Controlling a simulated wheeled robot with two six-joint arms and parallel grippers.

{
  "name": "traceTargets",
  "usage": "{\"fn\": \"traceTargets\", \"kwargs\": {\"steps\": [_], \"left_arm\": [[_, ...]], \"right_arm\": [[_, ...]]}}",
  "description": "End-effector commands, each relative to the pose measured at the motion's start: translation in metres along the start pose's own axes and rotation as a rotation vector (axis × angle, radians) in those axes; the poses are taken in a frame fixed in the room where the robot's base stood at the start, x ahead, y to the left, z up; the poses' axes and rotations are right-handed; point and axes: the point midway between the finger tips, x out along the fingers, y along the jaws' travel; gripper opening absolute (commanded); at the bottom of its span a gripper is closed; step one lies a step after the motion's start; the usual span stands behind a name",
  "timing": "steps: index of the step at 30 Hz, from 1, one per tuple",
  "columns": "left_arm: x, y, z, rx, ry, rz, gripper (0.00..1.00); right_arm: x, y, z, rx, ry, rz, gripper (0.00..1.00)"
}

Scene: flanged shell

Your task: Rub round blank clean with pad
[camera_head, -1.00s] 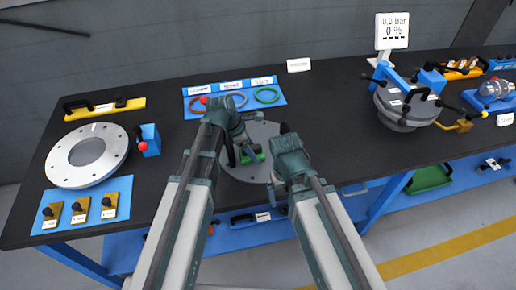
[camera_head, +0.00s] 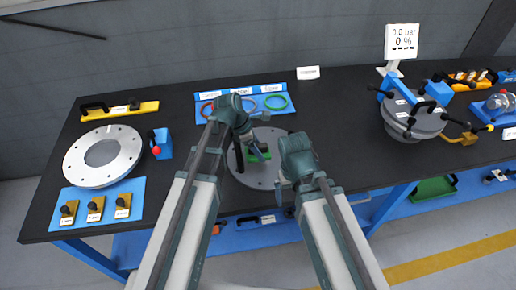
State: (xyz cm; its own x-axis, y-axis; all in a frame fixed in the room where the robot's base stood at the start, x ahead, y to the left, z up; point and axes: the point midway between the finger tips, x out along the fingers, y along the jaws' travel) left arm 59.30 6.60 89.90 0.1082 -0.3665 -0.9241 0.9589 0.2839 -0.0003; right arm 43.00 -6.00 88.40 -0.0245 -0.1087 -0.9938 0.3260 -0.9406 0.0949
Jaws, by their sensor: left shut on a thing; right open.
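The round blank (camera_head: 240,176) is a grey disc lying flat on the black table, partly hidden by both of my arms. My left gripper (camera_head: 256,150) is shut on the pad from above. My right gripper (camera_head: 290,178) is open and empty at the disc's right edge.
A blue holder (camera_head: 162,142) stands beside the ring. Coloured rings lie on a blue tray (camera_head: 236,112) behind. A clamped grey vessel (camera_head: 428,122) stands right.

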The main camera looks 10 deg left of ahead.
Motion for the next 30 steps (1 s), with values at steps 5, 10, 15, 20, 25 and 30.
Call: {"fn": "traceTargets", "kwargs": {"steps": [5,10,15,20,25,30], "left_arm": [[-0.015,0.000,0.006,0.000,0.000,0.000,0.30],[-0.013,0.000,0.006,0.000,0.000,0.000,0.30],[-0.015,0.000,0.006,0.000,0.000,0.000,0.30],[-0.025,0.000,0.010,0.000,0.000,0.000,0.30],[-0.040,0.000,0.016,0.000,0.000,0.000,0.30],[-0.042,0.000,0.018,0.000,0.000,0.000,0.30]], "right_arm": [[-0.016,0.002,0.001,0.000,0.000,0.000,1.00],[-0.015,0.001,0.001,0.000,0.000,0.000,1.00],[-0.016,0.002,0.001,0.000,0.000,0.000,1.00],[-0.026,0.003,0.002,0.000,0.000,0.000,1.00],[-0.042,0.004,0.003,0.000,0.000,0.000,1.00],[-0.045,0.004,0.003,0.000,0.000,0.000,1.00]]}}
